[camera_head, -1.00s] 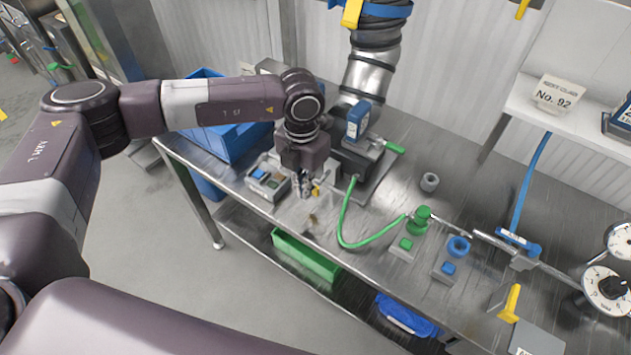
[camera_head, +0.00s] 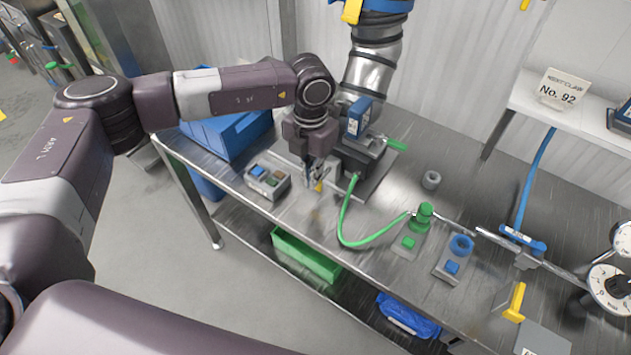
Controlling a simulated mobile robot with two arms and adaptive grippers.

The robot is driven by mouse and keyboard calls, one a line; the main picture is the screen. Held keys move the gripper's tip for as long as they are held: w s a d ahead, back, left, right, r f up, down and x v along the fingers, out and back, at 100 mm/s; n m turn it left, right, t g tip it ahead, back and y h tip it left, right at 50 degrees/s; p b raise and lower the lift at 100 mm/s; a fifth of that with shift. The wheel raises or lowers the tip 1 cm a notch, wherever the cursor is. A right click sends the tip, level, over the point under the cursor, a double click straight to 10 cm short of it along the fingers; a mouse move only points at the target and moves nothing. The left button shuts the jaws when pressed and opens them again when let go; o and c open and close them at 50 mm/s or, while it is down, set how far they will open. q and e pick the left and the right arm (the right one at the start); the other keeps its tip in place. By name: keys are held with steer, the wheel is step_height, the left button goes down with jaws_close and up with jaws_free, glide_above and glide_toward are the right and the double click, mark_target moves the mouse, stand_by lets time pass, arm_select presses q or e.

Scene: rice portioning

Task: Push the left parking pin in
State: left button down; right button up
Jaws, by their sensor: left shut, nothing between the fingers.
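My left gripper (camera_head: 315,185) is shut and empty, pointing down low over the steel table in front of the blue-and-grey machine (camera_head: 357,118). A small yellow piece (camera_head: 319,187) shows right at its fingertips. It may be the left parking pin, but it is too small and too covered to be sure. I cannot tell whether the fingers touch it or how far in it sits. My right gripper is not in view.
A grey button box (camera_head: 266,181) stands left of the gripper. A green hose (camera_head: 343,222) runs from the machine to a green fitting (camera_head: 424,214). A blue ring part (camera_head: 461,245) and a yellow bracket (camera_head: 515,301) are farther right. A blue crate (camera_head: 228,135) is behind left.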

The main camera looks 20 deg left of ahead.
arm_select(q)
steer(key=shift+w+d+b, duration=0.2)
steer(key=shift+w+b, duration=0.15)
steer(key=shift+w, duration=0.2)
steer(key=shift+w+d+b, duration=0.2)
steer(key=shift+w+b, duration=0.1)
steer(key=shift+w, duration=0.25)
steer(key=shift+r+p, duration=0.3)
steer(key=shift+r, duration=0.05)
step_height(320, 180, up, 6)
steer(key=s+p, duration=0.2)
steer(key=p, duration=0.1)
steer(key=shift+a+r, duration=0.2)
steer(key=shift+a, duration=0.15)
